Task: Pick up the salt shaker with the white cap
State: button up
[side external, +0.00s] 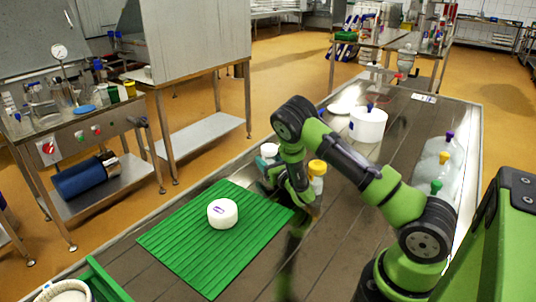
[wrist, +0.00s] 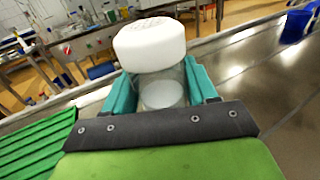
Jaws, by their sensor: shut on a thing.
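The salt shaker with the white cap (wrist: 150,44) is between the two teal fingers of my gripper (wrist: 163,88) in the wrist view. Its clear body, with white contents low inside, shows below the cap. My gripper is shut on it. In the side external view the white cap (side external: 269,149) shows at my gripper (side external: 268,165), beyond the mat's far right corner. My gripper hides most of its body there, and I cannot tell whether its base touches the table. A second shaker with a yellow cap (side external: 317,168) stands just right of my gripper, partly behind my arm.
A white round cheese (side external: 222,213) sits on the green ribbed mat (side external: 175,240). A white tub (side external: 368,125) stands farther back, and jugs with purple (side external: 449,136) and green caps (side external: 436,186) stand along the right edge. A green crate (side external: 102,280) is front left.

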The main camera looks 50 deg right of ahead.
aim_at(268, 145)
notch_tip(268, 145, up, 10)
jog(key=shift+r, duration=0.1)
dwell(0.5)
jog(key=shift+a, duration=0.1)
